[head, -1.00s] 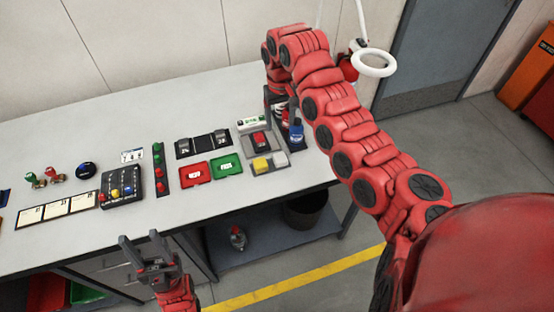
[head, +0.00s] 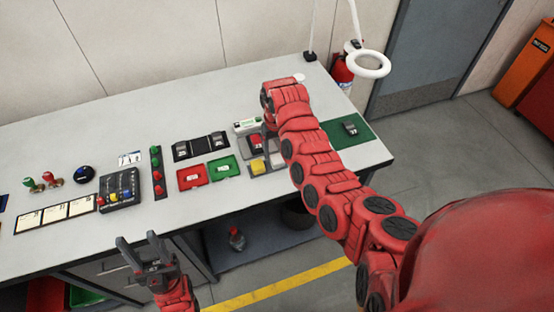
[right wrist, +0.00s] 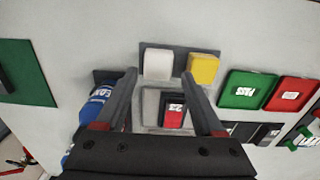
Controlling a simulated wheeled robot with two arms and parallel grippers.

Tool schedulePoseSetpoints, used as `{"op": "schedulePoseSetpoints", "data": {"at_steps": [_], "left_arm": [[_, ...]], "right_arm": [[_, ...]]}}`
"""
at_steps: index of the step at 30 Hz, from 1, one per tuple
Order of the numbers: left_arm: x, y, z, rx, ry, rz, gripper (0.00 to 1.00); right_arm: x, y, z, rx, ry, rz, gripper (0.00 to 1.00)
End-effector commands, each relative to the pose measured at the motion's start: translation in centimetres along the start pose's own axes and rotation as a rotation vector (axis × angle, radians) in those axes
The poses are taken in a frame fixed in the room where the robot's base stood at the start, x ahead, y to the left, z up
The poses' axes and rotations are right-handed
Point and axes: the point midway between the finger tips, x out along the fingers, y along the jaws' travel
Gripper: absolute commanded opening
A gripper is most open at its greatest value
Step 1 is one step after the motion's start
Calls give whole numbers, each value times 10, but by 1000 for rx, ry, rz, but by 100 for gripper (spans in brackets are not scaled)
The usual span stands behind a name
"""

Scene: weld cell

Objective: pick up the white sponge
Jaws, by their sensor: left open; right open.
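The white sponge (right wrist: 158,64) lies beside the yellow sponge (right wrist: 203,68) on a dark grey tray in the right wrist view. In the head view the white sponge (head: 278,160) is only partly visible beside my right arm. My right gripper (right wrist: 160,75) is open and empty, its fingers pointing toward the sponges, with the white sponge seen between and just beyond the tips. In the head view the right gripper (head: 268,128) is partly hidden by its own arm. My left gripper (head: 143,244) is open and empty in front of the table's front edge.
A blue bottle (right wrist: 98,102) stands close to one right finger. Green and red trays (head: 224,168) (head: 193,176) lie to the left. A green mat (head: 340,132) lies at the table's right end.

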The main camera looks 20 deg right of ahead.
Motion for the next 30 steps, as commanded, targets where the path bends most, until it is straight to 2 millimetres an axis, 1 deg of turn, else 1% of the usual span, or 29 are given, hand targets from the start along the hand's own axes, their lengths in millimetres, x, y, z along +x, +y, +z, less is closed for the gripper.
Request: {"op": "schedulePoseSetpoints", "data": {"at_steps": [1,3,7,9,13,18,24,26,30], "left_arm": [[7,0,-1,0,0,0,50],[13,-1,-2,0,0,0,50],[21,-1,-4,0,0,0,50],[21,-1,-4,0,0,0,50],[23,-1,-4,0,0,0,50],[24,-1,-4,0,0,0,50],[24,-1,-4,0,0,0,50],[24,-1,-4,0,0,0,50],[24,-1,-4,0,0,0,50]], "right_arm": [[1,1,0,1,-2,1,70],[8,2,0,2,-5,1,70],[20,3,-1,0,-5,1,70],[29,2,-3,-2,-1,2,70],[40,3,-3,0,0,2,70],[45,3,-3,1,2,0,70],[46,3,-3,2,2,-1,70],[46,3,-3,2,2,-1,61],[46,3,-3,2,2,0,36]]}}
